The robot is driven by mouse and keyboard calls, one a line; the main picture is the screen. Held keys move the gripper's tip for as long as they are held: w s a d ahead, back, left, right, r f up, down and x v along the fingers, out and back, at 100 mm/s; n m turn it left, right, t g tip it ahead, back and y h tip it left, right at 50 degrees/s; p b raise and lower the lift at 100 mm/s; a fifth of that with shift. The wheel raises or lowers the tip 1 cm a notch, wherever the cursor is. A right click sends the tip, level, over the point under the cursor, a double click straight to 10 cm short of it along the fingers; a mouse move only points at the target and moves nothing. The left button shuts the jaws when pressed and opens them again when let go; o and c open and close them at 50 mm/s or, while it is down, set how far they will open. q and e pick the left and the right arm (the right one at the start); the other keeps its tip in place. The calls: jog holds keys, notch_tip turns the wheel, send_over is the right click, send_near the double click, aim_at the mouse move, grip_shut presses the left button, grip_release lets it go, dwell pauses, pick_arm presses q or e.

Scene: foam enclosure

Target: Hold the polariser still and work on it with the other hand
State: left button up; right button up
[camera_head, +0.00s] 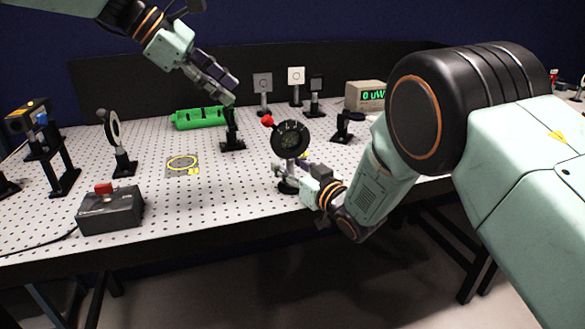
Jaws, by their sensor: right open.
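The polariser (290,139) looks to be the round black disc with a dial face and a red knob (267,121) at its upper left. It stands upright on a post near the table's front edge. My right gripper (293,170) is open at the post, just below the disc; whether it touches the post cannot be told. The gripper partly hides the post and base. My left gripper (231,88) hangs in the air behind and left of the disc, apart from it. Its fingers point down and right, and I cannot tell whether they are parted.
A black mount (232,140) stands below my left gripper. A meter (365,97) is at back right. The front middle-left is clear.

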jog(key=shift+c, duration=0.2)
grip_shut()
dwell(0.4)
